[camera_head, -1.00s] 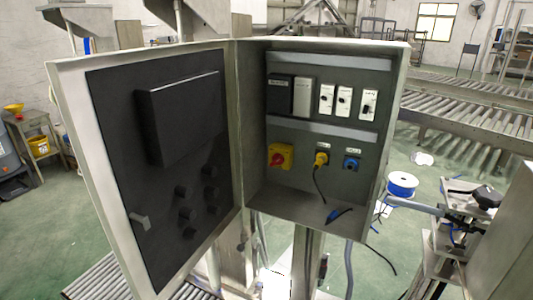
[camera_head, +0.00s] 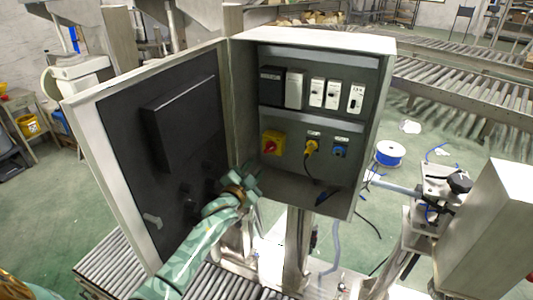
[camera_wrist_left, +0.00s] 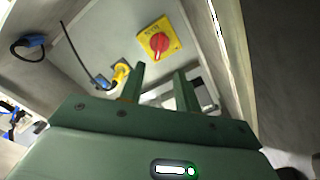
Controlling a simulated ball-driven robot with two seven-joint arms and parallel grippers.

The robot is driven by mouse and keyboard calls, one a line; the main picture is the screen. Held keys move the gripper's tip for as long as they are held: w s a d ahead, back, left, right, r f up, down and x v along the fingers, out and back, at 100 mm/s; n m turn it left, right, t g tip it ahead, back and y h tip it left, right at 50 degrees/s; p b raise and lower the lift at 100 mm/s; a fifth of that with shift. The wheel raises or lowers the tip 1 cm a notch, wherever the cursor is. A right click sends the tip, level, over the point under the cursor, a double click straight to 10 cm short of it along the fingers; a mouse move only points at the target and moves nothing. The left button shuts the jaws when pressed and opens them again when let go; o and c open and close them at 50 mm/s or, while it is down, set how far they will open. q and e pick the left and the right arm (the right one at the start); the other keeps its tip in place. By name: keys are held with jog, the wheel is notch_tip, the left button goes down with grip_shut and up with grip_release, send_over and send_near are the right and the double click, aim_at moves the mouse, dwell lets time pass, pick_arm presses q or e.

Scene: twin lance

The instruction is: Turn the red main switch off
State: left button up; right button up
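The red main switch (camera_head: 269,147) is a red knob on a yellow plate, low on the left of the open cabinet's back panel. In the left wrist view the red switch (camera_wrist_left: 158,43) shows ahead of the fingers, its plate tilted in the picture. My left gripper (camera_head: 252,178) is in front of the cabinet's opening, below and left of the switch, near the open door. In the left wrist view my left gripper (camera_wrist_left: 158,78) has its two green fingers apart with nothing between them. It does not touch the switch. My right gripper is not in view.
The cabinet door (camera_head: 88,118) stands open on the left, close to my left arm. A yellow plug (camera_head: 310,147) with a black cable and a blue socket (camera_head: 340,151) sit right of the switch. White breakers (camera_head: 333,94) line the row above. A roller conveyor (camera_head: 222,284) runs below.

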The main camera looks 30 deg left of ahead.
aim_at(268, 150)
pick_arm(q)
jog(key=w, duration=0.3)
jog(key=w+b, duration=0.1)
jog(key=w, duration=0.2)
jog(key=w+b, duration=0.1)
jog(key=w, duration=0.3)
jog(key=shift+a+f, duration=0.15)
jog(key=shift+a, duration=0.1)
grip_shut()
